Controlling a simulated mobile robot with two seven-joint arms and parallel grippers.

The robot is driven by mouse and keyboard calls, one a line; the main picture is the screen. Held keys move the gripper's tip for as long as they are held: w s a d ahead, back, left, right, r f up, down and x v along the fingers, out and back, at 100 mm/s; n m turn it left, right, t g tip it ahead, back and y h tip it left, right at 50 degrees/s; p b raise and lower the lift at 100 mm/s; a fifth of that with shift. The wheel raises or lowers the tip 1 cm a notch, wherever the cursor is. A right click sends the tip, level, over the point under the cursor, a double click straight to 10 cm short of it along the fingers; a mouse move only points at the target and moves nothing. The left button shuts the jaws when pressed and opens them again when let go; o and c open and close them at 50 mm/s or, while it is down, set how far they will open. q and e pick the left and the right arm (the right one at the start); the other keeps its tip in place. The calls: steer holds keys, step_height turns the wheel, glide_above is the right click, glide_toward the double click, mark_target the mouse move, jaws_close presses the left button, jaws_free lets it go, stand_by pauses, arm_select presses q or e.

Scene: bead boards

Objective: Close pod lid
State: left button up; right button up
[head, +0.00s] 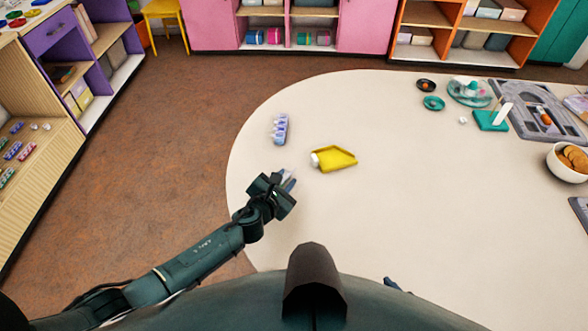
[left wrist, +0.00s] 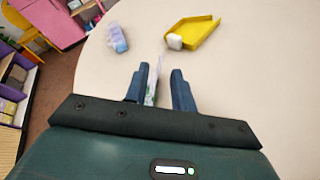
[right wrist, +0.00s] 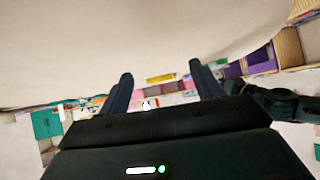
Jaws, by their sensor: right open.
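A lavender strip of small lidded compartments, apparently the pod (head: 280,129), lies on the pale table near its left edge. It also shows at upper left in the left wrist view (left wrist: 117,38). Whether any of its lids is up is too small to tell. My left gripper (head: 287,181) is over the table, nearer to me than the strip and apart from it. Its fingers (left wrist: 160,72) are spread. A thin whitish and purple thing (left wrist: 153,84) shows between them, with a gap beside the right finger. My right gripper (right wrist: 162,68) is open with nothing between its fingers.
A yellow scoop-like tray (head: 338,158) with a white end lies right of the strip. Teal dishes (head: 470,92), a grey tray (head: 535,115) and a bowl of cookies (head: 566,165) stand at the right. The table's middle is clear.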

arm_select(q)
steer(key=b+x, duration=0.1)
steer(key=x, duration=0.2)
steer(key=b+x, duration=0.1)
steer(key=x, duration=0.1)
steer(key=shift+w+d+f, duration=0.2)
steer(key=shift+w+f, duration=0.05)
steer(key=shift+f, duration=0.1)
steer(key=shift+w+d+b, duration=0.2)
steer(key=shift+w+b, duration=0.1)
steer(key=shift+w, duration=0.15)
steer(key=shift+c, duration=0.5)
jaws_close()
